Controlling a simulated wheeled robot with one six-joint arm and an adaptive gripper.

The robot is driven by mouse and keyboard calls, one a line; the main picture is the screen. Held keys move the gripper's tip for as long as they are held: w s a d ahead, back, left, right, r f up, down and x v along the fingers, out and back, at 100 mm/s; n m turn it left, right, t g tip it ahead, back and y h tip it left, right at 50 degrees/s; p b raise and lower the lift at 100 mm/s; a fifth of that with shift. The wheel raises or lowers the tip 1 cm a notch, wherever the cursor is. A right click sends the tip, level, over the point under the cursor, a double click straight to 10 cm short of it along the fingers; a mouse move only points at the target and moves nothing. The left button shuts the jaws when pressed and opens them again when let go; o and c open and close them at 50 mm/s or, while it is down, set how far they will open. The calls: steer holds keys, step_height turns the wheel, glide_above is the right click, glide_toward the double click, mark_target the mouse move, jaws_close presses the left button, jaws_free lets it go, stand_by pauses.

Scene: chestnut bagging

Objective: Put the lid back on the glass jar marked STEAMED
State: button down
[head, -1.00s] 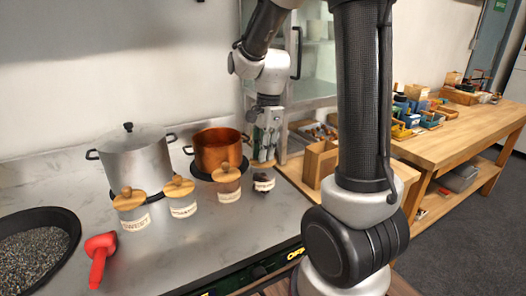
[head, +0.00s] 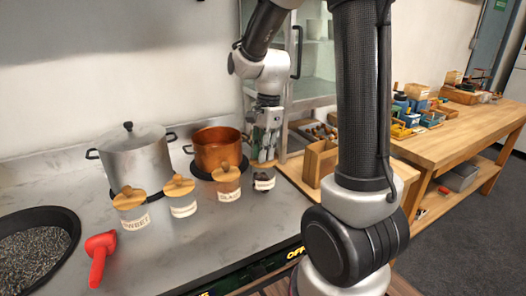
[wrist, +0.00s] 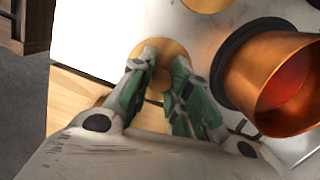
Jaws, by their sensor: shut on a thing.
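My gripper (head: 264,150) points down at the back right of the metal counter. In the wrist view, its green-padded fingers (wrist: 160,88) are shut on the knob of a round wooden lid (wrist: 172,47). In the head view, the lid (head: 262,164) shows as a thin edge below the fingers. The open glass jar (head: 264,184), with dark contents and a white label, stands just below and in front of the lid. Its lettering is too small to read. In the wrist view I cannot make out this jar.
Three lidded jars stand to the left: one (head: 132,219), another (head: 182,206) and a third (head: 228,192). A copper pot (head: 218,150) is close to my gripper's left. A steel pot (head: 135,160), red scoop (head: 99,262) and dark pan (head: 72,220) are farther left. A wooden box (head: 320,160) is right.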

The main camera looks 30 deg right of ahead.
steer(key=c, duration=0.8)
jaws_free()
steer(key=shift+r, duration=3.5)
jaws_close()
steer(key=shift+f, duration=0.25)
